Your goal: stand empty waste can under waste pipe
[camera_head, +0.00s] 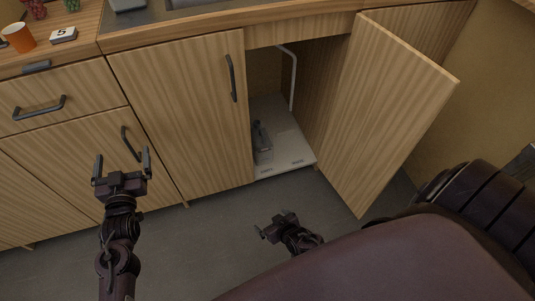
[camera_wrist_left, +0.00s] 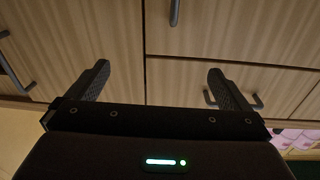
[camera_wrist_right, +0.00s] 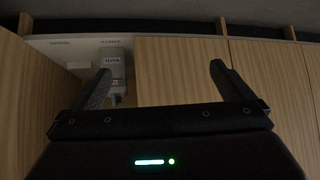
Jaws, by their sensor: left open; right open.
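The cupboard under the counter is open, and a white waste pipe (camera_head: 293,80) comes down inside it. A grey can (camera_head: 263,150) with a dark top stands on the white cupboard floor (camera_head: 288,143), at the left near the front. It also shows in the right wrist view as a pale labelled container (camera_wrist_right: 112,68); its label is too small to read surely. My right gripper (camera_head: 270,229) is open and empty, low in front of the cupboard and apart from the can. My left gripper (camera_head: 122,163) is open and empty before the closed fronts on the left.
The open door (camera_head: 385,110) juts out on the right of the opening. A closed door (camera_head: 185,120) bounds its left. Two small markings show at the front of the cupboard floor. An orange cup (camera_head: 19,38) and a number card (camera_head: 63,35) stand on the counter.

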